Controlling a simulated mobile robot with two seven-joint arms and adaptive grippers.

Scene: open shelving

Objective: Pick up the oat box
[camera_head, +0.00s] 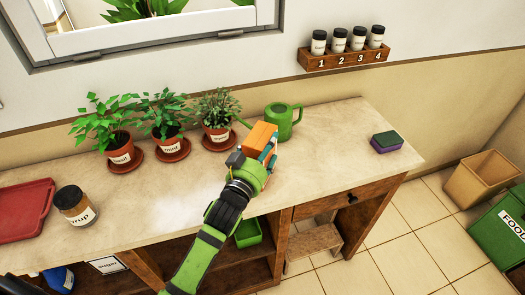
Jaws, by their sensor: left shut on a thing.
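An orange box (260,135), which I take to be the oat box, is over the counter (325,150) just in front of the green watering can. My left gripper (264,157) reaches up from the bottom of the head view and is shut on the box. The gripper and its wrist hide the lower part and near side of the box. I cannot tell whether the box touches the counter. No label can be read on it. My right gripper is not in view.
A green watering can (284,120) stands close behind the box, and potted herbs (216,110) stand to its left. A syrup jar (75,205) and red tray (24,210) are at far left. A sponge (386,141) lies right; the counter between is clear.

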